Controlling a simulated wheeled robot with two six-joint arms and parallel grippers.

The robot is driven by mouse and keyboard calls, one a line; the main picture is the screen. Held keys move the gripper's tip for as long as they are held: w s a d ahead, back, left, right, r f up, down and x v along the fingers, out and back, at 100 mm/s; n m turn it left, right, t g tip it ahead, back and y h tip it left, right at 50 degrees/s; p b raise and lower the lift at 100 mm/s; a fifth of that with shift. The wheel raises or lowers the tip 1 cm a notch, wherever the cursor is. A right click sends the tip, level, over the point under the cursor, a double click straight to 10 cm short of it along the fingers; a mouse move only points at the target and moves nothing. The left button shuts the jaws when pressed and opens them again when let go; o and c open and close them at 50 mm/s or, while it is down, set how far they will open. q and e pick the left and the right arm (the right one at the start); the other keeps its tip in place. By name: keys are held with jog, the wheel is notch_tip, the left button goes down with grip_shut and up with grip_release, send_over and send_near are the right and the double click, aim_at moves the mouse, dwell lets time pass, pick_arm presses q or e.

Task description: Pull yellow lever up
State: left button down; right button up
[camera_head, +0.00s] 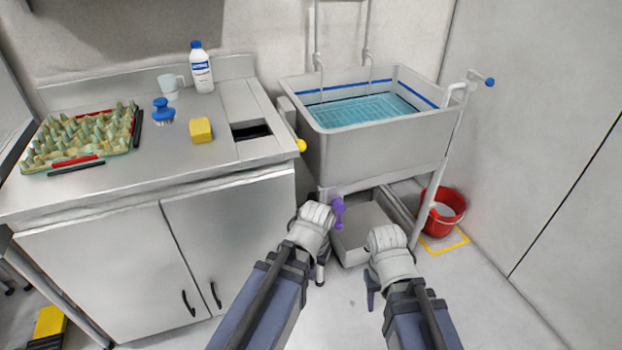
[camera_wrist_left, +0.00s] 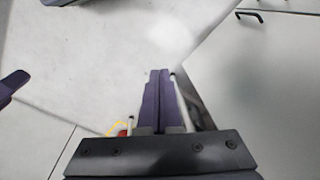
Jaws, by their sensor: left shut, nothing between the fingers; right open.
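The yellow lever (camera_head: 300,145) shows in the head view as a round yellow knob on the left side of the sink basin, beside the counter's right edge. My left gripper (camera_head: 320,276) is low in front of the sink, below the knob and apart from it. In the left wrist view its dark purple fingers (camera_wrist_left: 158,76) are shut together with nothing between them. Neither gripper touches the lever.
The grey sink (camera_head: 395,138) holds blue water. The counter (camera_head: 130,178) holds an egg tray (camera_head: 122,147), a yellow sponge (camera_head: 201,130) and a bottle (camera_head: 201,70).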

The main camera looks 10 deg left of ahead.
pick_arm(q)
jog(key=w+a+f+m+t+y+b, duration=0.1)
jog(key=w+a+f+b, duration=0.15)
jog(key=f+b, duration=0.2)
jog(key=w+a+f+m+y+b, duration=0.1)
jog(key=w+a+f+b, duration=0.15)
jog(key=f+b, duration=0.2)
jog(key=w+a+m+t+y+b, duration=0.2)
jog(key=w+a+m+y, duration=0.1)
jog(key=w+a+m, duration=0.15)
jog(key=w+d+r+m+t+y, duration=0.2)
jog(key=w+d+r+m+t, duration=0.2)
jog(key=r+m, duration=0.4)
jog(key=w+d+r+m+t+y, duration=0.2)
jog(key=w+d+r+m+t, duration=0.2)
jog(key=w+r+m, duration=0.5)
jog(key=shift+w+m+t, duration=0.25)
jog(key=shift+m+t, duration=0.2)
jog(key=shift+t, duration=0.75)
jog(key=shift+a+y, duration=0.1)
jog(key=shift+y, duration=0.2)
